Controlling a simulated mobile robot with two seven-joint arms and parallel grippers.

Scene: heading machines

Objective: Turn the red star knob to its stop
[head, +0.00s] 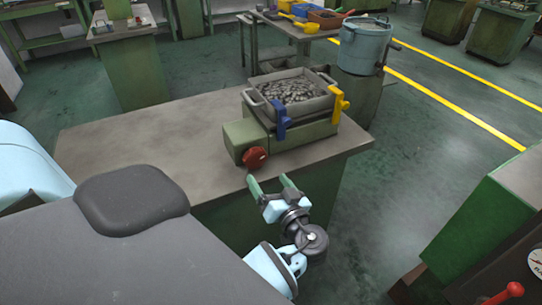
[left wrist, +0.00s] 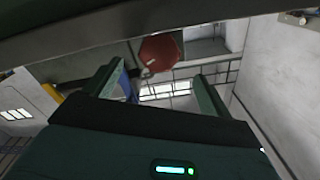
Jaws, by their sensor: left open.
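The red star knob (head: 254,157) is on the front of a green machine housing (head: 238,136) on the workbench. My left gripper (head: 270,181) is open and empty, just in front of the bench edge and slightly below and right of the knob. Its two green fingers point towards the machine. In the left wrist view the knob (left wrist: 160,53) shows beyond the gap between the open fingertips (left wrist: 157,76), apart from them. A pale mark shows on the knob's face there. My right gripper is not in view.
A tray of small metal pieces (head: 300,90) sits on the machine, with a blue clamp (head: 281,118) and a yellow clamp (head: 338,102) at its front. The bench top (head: 150,135) is clear to the left. A green cabinet (head: 490,225) is at right.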

